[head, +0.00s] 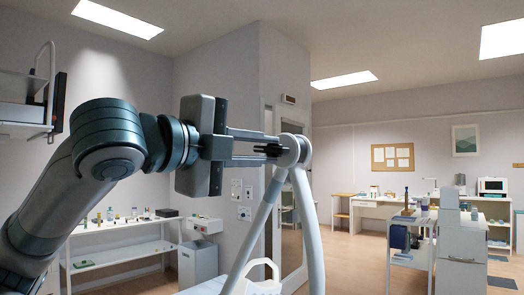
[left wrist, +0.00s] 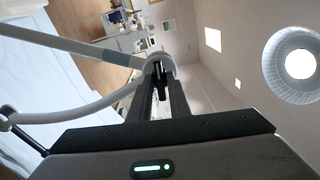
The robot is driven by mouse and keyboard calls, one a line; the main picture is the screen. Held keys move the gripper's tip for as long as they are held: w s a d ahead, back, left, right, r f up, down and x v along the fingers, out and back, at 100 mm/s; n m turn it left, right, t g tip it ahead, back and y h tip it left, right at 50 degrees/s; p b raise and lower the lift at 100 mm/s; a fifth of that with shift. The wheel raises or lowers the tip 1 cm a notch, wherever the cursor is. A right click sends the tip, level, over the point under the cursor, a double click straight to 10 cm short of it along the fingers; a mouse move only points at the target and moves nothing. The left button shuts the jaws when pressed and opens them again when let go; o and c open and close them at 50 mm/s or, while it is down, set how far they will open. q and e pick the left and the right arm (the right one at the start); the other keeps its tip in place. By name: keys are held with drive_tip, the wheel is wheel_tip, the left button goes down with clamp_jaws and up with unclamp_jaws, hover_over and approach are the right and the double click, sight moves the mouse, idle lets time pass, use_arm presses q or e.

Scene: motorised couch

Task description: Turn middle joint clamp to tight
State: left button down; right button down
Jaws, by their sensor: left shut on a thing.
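The middle joint (head: 291,150) is a pale grey round hub where two light tubes of a jointed arm meet, at the centre of the head view. A small dark clamp (head: 270,148) sits on its left side. My left gripper (head: 266,147) reaches in from the left, level, and is shut on the clamp, with one finger above it and one below. In the left wrist view the dark clamp (left wrist: 157,70) shows between the fingertips, against the pale joint (left wrist: 165,64). The clamp's exact turn angle is hard to see. My right gripper is in neither view.
A round lamp head (left wrist: 298,63) hangs at the right of the left wrist view. A white couch surface (left wrist: 40,90) lies at its left. A shelf table (head: 120,230) with small bottles stands along the left wall. A corner wall and door stand behind the joint.

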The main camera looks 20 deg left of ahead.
use_arm(q)
drive_tip(key=shift+n, duration=0.6)
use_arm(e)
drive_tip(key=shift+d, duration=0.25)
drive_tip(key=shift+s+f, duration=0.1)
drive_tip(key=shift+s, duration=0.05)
use_arm(q)
drive_tip(key=c, duration=1.6)
unclamp_jaws()
drive_tip(key=shift+c, duration=0.2)
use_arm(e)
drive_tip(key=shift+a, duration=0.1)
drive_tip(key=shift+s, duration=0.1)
